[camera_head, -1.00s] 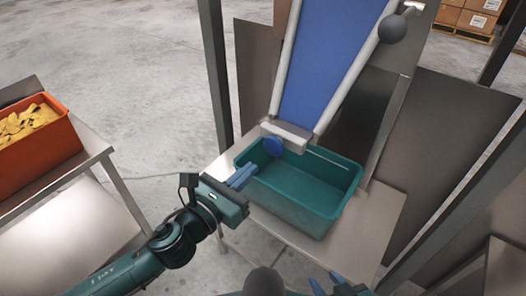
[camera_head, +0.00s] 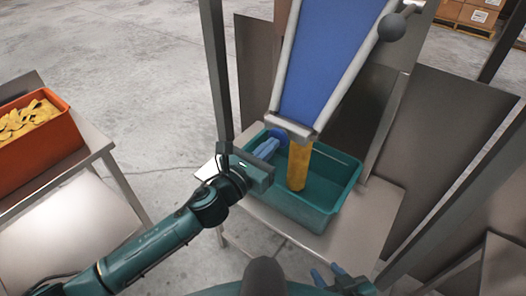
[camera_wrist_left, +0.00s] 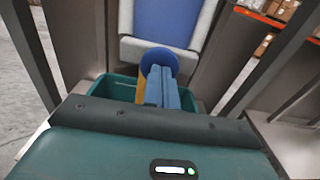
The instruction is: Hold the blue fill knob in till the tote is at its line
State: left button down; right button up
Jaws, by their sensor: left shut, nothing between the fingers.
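The round blue fill knob (camera_head: 281,136) sits below the chute's lower end, partly covered by my left gripper. My left gripper (camera_head: 273,146) is shut and empty, its blue fingertips at the knob's face. In the left wrist view the fingers (camera_wrist_left: 160,90) point straight at the knob (camera_wrist_left: 158,60) and overlap it; they look in contact. A yellow stream (camera_head: 299,166) falls from the chute mouth into the green tote (camera_head: 317,217). The level inside and any line on the tote are hard to make out. My right gripper (camera_head: 328,276) is open and empty at the bottom edge.
The blue chute (camera_head: 328,62) slopes down to the tote, with a grey ball-ended lever (camera_head: 391,27) at upper right. The tote stands on a metal stand (camera_head: 366,225) between posts. An orange bin of yellow pieces (camera_head: 35,140) stands on a table at left.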

pick_arm(q)
jog(key=shift+w+d+r, duration=0.2)
jog(key=shift+w+d, duration=0.25)
jog(key=shift+w, duration=0.15)
pick_arm(e)
jog(key=shift+s+a, duration=0.15)
jog(key=shift+s, duration=0.15)
jog(key=shift+f, duration=0.1)
